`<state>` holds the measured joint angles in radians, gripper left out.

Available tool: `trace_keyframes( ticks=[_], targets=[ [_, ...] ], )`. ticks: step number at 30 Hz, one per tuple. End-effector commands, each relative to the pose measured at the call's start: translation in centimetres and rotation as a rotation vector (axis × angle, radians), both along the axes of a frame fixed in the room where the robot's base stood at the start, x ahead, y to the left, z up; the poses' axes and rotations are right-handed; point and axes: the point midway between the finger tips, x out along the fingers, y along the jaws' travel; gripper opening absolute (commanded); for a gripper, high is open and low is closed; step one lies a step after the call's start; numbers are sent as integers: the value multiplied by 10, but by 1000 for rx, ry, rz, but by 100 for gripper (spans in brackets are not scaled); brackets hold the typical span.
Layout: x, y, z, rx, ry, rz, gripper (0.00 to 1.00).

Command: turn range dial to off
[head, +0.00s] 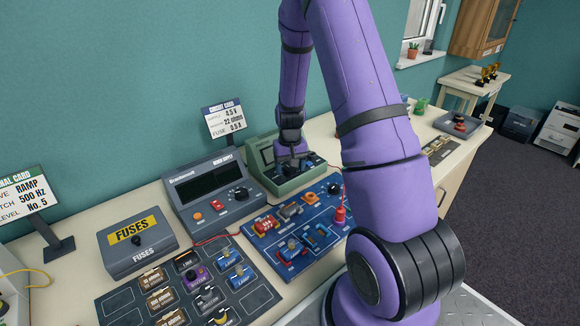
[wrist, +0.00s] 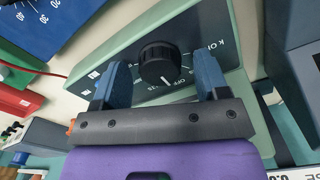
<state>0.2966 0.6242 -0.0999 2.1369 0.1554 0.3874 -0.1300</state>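The green meter (head: 284,187) stands on the bench behind the blue board, and its casing also fills much of the wrist view (wrist: 215,22). Its black range dial (wrist: 158,58) is round and ribbed, with a white pointer line toward the lower edge of the picture, near printed marks; the exact setting is hard to read. My gripper (wrist: 161,76) is open, with one blue-grey finger on each side of the dial and gaps visible between. In the head view my gripper (head: 292,160) is over the meter's face and hides the dial.
A grey bench supply (head: 190,182) stands left of the meter. A blue circuit board (head: 262,236) with a red part lies in front. A grey fuses box (head: 138,252) and a dark component board (head: 248,296) are at the left. A short card sign (head: 224,120) stands behind.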

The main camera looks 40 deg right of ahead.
Motion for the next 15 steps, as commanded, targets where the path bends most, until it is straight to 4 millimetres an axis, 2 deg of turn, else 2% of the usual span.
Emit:
trace_keyframes(
  ticks=[8,11,15],
  targets=[
    [0,0,1,0,-1,-1,67],
    [1,0,8,-1,-3,-1,67],
    [1,-1,27,-2,-5,-2,67]
  ],
)
